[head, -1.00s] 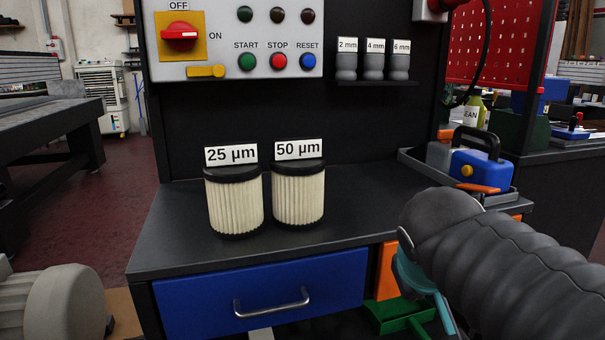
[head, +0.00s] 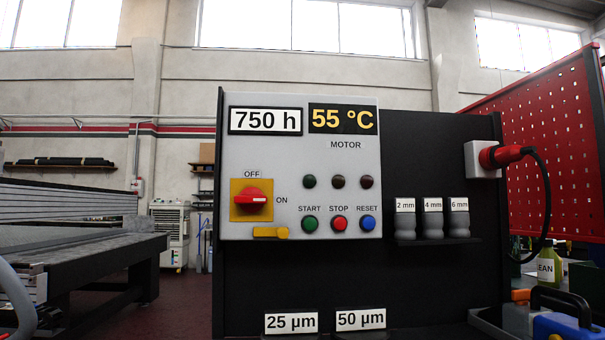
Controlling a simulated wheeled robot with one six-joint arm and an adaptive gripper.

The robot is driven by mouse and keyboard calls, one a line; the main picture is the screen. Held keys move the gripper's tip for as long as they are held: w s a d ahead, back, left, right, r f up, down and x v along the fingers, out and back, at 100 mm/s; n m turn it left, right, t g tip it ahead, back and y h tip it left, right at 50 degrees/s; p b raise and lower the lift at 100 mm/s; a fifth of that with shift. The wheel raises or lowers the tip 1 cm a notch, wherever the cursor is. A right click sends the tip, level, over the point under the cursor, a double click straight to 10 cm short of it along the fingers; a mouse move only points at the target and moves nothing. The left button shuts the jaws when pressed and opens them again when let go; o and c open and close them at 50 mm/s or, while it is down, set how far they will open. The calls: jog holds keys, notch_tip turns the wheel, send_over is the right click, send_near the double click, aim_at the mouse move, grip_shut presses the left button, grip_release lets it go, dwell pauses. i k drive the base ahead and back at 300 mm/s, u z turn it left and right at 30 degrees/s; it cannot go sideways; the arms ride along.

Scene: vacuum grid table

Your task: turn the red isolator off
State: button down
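The red isolator (head: 252,198) is a rotary knob on a yellow square plate at the left of the grey control panel (head: 290,160) in the head view. OFF is printed above it and ON to its right. Its handle lies horizontally, in line with ON. A small yellow bar (head: 270,232) sits just below the plate. Nothing covers the isolator. My gripper is not in view.
The panel has displays reading 750 h (head: 265,121) and 55 °C (head: 343,119), dark lamps, and START (head: 310,223), STOP (head: 339,223) and RESET (head: 368,223) buttons close by. A red plug (head: 500,156) with a black cable sticks out at right.

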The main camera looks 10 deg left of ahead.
aim_at(251, 199)
jog(key=u, duration=0.15)
jog(key=i, duration=0.2)
jog(key=u, duration=1.45)
